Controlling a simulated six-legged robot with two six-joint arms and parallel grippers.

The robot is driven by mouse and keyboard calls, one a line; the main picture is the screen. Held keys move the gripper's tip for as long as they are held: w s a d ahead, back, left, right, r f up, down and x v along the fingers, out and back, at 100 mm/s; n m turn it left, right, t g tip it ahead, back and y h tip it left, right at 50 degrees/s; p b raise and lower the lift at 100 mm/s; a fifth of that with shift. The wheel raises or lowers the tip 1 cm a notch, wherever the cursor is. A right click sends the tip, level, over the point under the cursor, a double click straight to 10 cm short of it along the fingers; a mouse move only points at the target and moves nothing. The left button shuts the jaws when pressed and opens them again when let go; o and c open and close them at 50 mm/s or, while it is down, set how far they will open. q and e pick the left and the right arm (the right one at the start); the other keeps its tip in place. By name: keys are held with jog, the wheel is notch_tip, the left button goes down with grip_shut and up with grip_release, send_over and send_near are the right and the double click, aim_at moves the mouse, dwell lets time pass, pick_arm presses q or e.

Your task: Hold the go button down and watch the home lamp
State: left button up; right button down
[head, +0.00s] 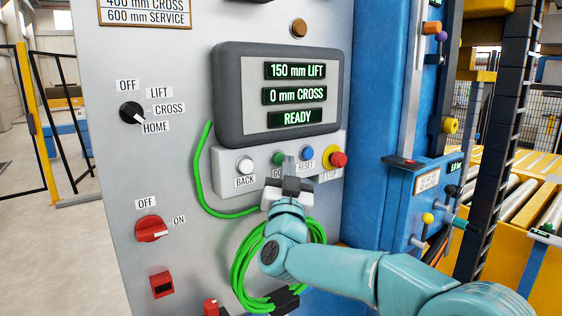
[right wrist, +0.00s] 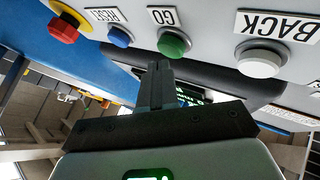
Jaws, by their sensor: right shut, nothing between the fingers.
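The green go button (head: 279,158) sits on a pale button strip under the display, between the white back button and the blue reset button. It also shows in the right wrist view (right wrist: 172,44), where the picture is upside down. My right gripper (head: 291,168) is shut and empty, its tips close to the go button. In the right wrist view the shut fingers (right wrist: 158,68) end beside the button; I cannot tell whether they touch it. A dull amber lamp (head: 299,28) above the display looks unlit; no label shows that it is the home lamp. My left gripper is out of view.
The display (head: 296,94) reads 150 mm LIFT, 0 mm CROSS, READY. The black selector (head: 132,113) points to HOME; the red switch (head: 151,229) points to ON. The red stop button (head: 338,159) is close on the right. A green cable coil (head: 243,262) hangs behind my arm.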

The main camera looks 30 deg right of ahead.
jog(key=shift+w+a, duration=0.1)
jog(key=shift+w, duration=0.5)
dwell(2.6)
dwell(1.0)
jog(key=shift+s+b, duration=0.8)
jog(key=shift+s, duration=0.1)
jog(key=s+b, duration=0.2)
jog(key=s, duration=0.1)
jog(key=s+b, duration=0.1)
jog(key=s, duration=0.1)
jog(key=shift+d, duration=0.3)
